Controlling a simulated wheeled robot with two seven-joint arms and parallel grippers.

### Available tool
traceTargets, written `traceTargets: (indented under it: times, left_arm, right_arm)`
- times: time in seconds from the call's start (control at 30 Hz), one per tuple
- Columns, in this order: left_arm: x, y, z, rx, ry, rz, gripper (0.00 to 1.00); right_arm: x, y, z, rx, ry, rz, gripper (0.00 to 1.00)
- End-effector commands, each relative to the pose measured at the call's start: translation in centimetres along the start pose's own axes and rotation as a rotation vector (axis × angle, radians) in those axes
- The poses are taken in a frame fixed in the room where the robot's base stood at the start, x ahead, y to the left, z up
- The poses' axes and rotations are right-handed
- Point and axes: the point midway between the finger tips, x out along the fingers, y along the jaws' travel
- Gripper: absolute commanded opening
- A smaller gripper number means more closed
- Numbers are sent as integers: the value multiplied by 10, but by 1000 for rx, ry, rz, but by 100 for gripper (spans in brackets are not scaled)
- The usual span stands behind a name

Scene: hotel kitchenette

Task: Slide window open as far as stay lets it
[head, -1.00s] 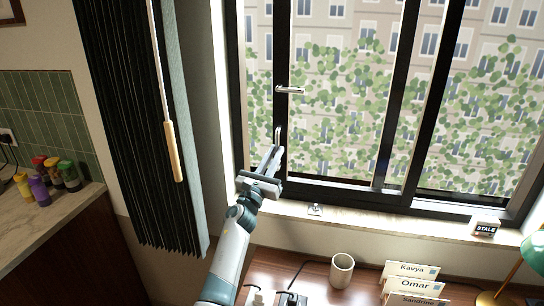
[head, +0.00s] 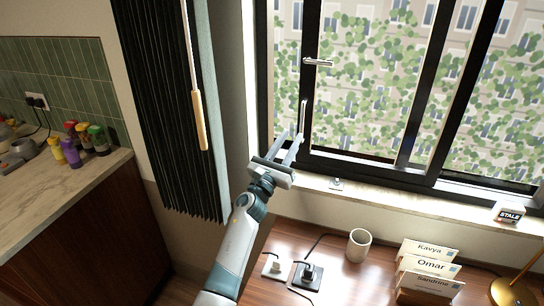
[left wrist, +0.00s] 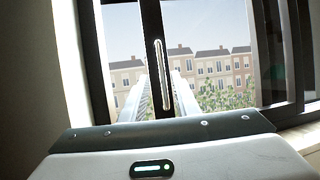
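The window (head: 355,100) has a black frame and large panes. A dark upright of the sash (head: 309,35) stands right of the left jamb, and a strip of outdoors shows between them. The sash carries a silver lever handle (head: 318,62) and, lower, a slim vertical pull handle (head: 304,116). My left gripper (head: 290,138) is at the window's lower left, fingers apart, close to the pull handle. In the left wrist view the pull handle (left wrist: 160,75) appears between the two fingers; contact cannot be told. I cannot make out the stay for certain. My right gripper is out of view.
A dark curtain (head: 165,110) with a wooden-ended wand (head: 199,120) hangs left of my arm. The sill holds a small metal piece (head: 336,184) and a "STALE" box (head: 509,213). Below are a mug (head: 359,245), name cards (head: 428,268) and plugs (head: 307,275) on the desk.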

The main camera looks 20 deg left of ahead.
Motion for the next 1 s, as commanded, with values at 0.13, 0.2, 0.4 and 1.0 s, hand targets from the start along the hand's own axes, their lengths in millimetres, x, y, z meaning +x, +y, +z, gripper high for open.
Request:
traceTargets:
  times: [0.13, 0.2, 0.4, 1.0]
  left_arm:
    - [-27, 0, 11, -1, 7, 0, 29]
    - [-39, 0, 16, 0, 6, 0, 29]
    - [-71, 0, 29, -1, 5, 0, 29]
    - [-100, 0, 40, -2, 4, 0, 29]
  right_arm:
    - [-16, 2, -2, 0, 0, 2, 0]
    - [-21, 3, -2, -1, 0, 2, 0]
    - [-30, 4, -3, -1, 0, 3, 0]
    - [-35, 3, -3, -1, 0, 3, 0]
